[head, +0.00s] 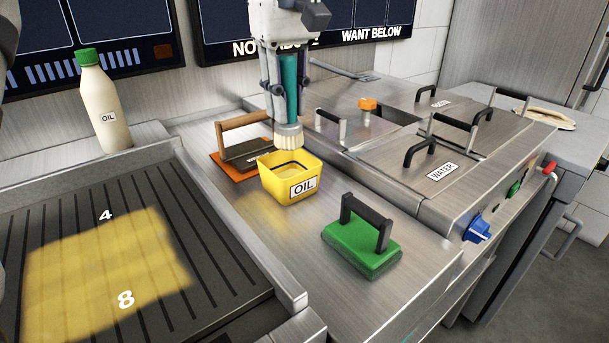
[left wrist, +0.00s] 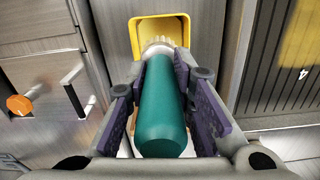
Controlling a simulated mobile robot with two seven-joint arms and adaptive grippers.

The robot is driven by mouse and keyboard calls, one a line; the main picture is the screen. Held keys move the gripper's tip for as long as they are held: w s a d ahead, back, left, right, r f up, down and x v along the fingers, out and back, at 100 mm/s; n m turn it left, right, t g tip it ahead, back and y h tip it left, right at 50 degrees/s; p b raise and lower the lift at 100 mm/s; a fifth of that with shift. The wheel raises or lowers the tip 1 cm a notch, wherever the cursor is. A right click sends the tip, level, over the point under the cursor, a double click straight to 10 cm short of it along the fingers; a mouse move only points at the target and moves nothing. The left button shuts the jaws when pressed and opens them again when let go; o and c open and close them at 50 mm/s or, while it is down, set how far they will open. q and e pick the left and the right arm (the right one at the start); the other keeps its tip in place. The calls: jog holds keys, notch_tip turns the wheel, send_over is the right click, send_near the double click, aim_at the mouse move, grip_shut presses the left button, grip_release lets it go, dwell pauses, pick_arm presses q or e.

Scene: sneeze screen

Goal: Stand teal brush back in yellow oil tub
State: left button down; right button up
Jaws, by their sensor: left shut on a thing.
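The teal brush (head: 291,88) is upright with its pale bristles pointing down. My left gripper (head: 284,100) is shut on its handle. In the left wrist view the brush (left wrist: 162,112) lies between the two purple finger pads of the left gripper (left wrist: 165,95). The yellow oil tub (head: 274,182), labelled OIL, stands on the steel counter just below the bristles. In the head view the bristle end overlaps the tub's back rim; I cannot tell whether it is inside the rim. The yellow tub's rim (left wrist: 137,40) shows behind the bristles in the left wrist view. My right gripper is not in view.
A press with a wooden handle (head: 243,122) sits on an orange mat behind the tub. A green scrubber (head: 362,246) lies to the front right. The ribbed griddle (head: 60,210) with a yellow patch is at left, an oil bottle (head: 105,105) behind it. Lidded wells (head: 455,150) are at right.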

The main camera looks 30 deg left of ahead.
aim_at(286, 74)
pick_arm(q)
notch_tip(286, 74, down, 8)
jog(key=shift+f, duration=0.2)
jog(key=c, duration=1.7)
grip_release()
notch_tip(286, 74, up, 12)
jog(key=shift+a+r, duration=0.1)
